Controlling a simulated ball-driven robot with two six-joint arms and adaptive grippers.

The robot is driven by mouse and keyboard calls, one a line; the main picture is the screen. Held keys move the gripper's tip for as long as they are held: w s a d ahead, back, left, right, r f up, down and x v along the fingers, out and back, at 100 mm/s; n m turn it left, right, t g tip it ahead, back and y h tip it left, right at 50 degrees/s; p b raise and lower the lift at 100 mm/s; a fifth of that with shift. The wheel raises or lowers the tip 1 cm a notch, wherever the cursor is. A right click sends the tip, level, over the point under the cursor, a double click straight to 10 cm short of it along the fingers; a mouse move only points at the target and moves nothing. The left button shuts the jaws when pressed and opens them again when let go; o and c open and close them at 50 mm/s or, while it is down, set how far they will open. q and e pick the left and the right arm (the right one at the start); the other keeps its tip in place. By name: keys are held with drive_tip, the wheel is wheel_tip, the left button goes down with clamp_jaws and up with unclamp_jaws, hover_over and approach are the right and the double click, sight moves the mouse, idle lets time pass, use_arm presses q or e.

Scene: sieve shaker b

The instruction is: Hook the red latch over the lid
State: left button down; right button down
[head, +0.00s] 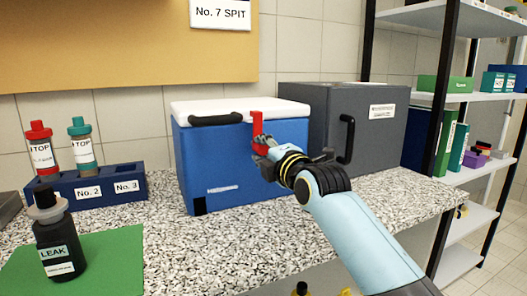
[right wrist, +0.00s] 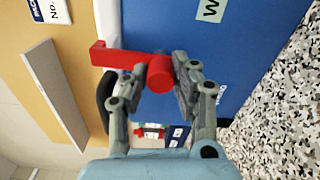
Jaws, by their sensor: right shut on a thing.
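The blue cool box (head: 220,160) with a white lid (head: 240,108) and a black lid handle (head: 215,119) stands on the speckled counter; the lid looks shut. The red latch (head: 257,124) is at the front of the box, towards its right end, upright with its top beside the lid's front edge. My right gripper (head: 265,143) is shut on the latch's lower part. In the right wrist view the latch (right wrist: 118,57) sits between the fingertips (right wrist: 160,75), its arm reaching across the lid edge. I cannot tell whether its hook touches the lid. My left gripper is not in view.
A dark grey box (head: 360,125) with a black handle stands close on the right. On the left are a blue rack (head: 100,188) with two bottles and a dark LEAK bottle (head: 56,235) on a green mat (head: 115,255). The counter before the box is clear.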

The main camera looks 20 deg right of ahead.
drive_tip(key=shift+f+n, duration=0.25)
drive_tip(key=shift+n, duration=0.05)
idle(0.4)
drive_tip(key=c, duration=1.1)
unclamp_jaws()
drive_tip(key=shift+o, duration=0.2)
drive_tip(key=shift+a+f, duration=0.1)
drive_tip(key=shift+f, duration=0.05)
drive_tip(key=shift+s+f, duration=0.1)
drive_tip(key=shift+s, duration=0.1)
drive_tip(key=s+r, duration=0.1)
drive_tip(key=s, duration=1)
drive_tip(key=shift+s+d, duration=0.25)
drive_tip(key=shift+s, duration=0.05)
